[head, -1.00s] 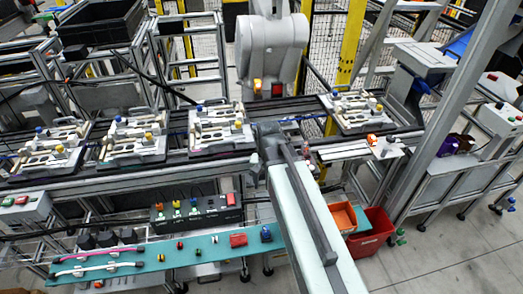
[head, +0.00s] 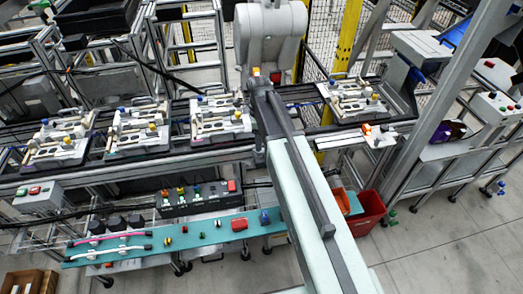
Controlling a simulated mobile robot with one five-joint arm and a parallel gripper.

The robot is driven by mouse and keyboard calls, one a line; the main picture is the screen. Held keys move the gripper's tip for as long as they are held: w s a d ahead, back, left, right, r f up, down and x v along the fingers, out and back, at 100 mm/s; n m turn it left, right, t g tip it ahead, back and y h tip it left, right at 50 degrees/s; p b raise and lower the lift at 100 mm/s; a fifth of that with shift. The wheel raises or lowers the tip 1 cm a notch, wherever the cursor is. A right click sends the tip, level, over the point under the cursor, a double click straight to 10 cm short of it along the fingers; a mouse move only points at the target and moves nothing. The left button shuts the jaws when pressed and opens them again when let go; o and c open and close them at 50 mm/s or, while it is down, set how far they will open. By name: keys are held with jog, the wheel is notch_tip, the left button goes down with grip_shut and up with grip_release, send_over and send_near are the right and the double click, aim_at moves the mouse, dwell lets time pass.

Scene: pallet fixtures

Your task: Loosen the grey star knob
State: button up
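Several pallet fixtures stand on the long rail line: two at the left (head: 60,138) (head: 138,128), one in the middle (head: 222,118) and one at the right (head: 355,101). They carry light plates with small blue, yellow and pale knobs. I cannot make out which knob is the grey star knob; it is too small to tell or hidden. My arm reaches from the bottom up across the rail, between the middle and right fixtures. Its far end is beside the middle fixture's right side. My gripper's fingers do not show; the arm hides them.
A large grey machine (head: 270,38) stands behind the rail. In front are a teal shelf (head: 190,240) with small parts and a black button box (head: 195,198). A red bin (head: 367,212) is on the floor at right. Yellow posts (head: 347,40) and fencing stand behind.

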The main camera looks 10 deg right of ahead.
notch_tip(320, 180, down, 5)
jog(key=b, duration=0.3)
jog(key=shift+b, duration=0.35)
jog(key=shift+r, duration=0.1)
